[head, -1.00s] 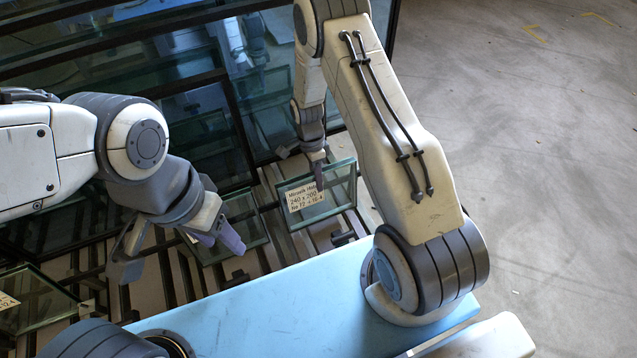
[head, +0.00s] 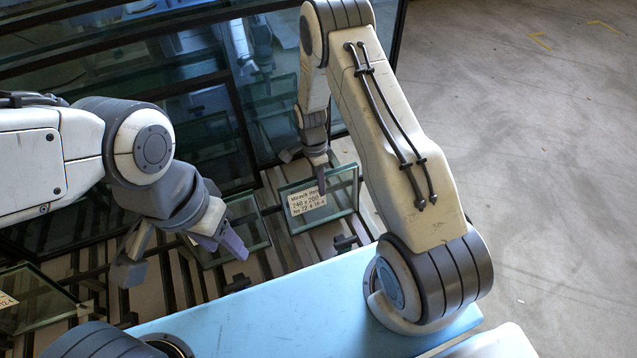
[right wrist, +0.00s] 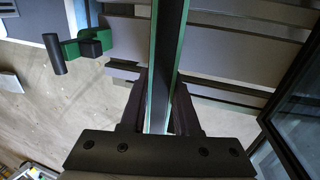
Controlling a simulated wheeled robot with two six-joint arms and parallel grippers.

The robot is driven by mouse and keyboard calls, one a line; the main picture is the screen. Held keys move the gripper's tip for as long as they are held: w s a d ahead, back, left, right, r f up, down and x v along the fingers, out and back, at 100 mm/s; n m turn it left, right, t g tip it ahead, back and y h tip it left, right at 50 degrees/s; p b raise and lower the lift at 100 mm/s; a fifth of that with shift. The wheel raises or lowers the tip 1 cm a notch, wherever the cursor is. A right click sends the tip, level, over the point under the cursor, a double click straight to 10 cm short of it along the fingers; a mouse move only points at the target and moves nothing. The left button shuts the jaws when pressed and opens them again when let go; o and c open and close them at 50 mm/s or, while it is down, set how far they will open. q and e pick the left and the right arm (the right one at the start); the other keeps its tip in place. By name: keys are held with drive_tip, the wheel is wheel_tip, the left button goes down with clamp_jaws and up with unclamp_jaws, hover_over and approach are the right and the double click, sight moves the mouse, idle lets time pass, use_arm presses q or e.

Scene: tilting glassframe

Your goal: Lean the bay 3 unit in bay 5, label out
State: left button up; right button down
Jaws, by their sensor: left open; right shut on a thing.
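My right gripper (head: 318,172) is shut on the upper edge of a small glass unit (head: 343,190). A white printed label (head: 307,201) on the unit faces my side, and the unit stands tilted. In the right wrist view the unit (right wrist: 166,60) shows edge-on, with green edges, between the jaws of my right gripper (right wrist: 158,100). My left gripper (head: 185,258) is open and empty, in front of a second glass unit (head: 250,228) that it partly hides. A third unit (head: 40,298) with a partly visible label is at the lower left. I cannot read any bay numbers.
Dark slatted rack bars (head: 180,285) run beneath the units. Tall glass panes (head: 205,125) stand behind them. A blue deck (head: 290,305) lies in front. A green and black fitting (right wrist: 85,45) sits left of the held unit. Open concrete floor (head: 540,180) is on the right.

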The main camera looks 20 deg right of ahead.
drive_tip(key=shift+s+f, duration=0.1)
drive_tip(key=shift+f, duration=0.3)
idle(0.3)
drive_tip(key=c, duration=0.6)
unclamp_jaws()
drive_tip(key=shift+o, duration=0.2)
drive_tip(key=p+v, duration=0.2)
drive_tip(key=v, duration=0.8)
drive_tip(key=shift+r+p, duration=0.25)
drive_tip(key=shift+p, duration=0.05)
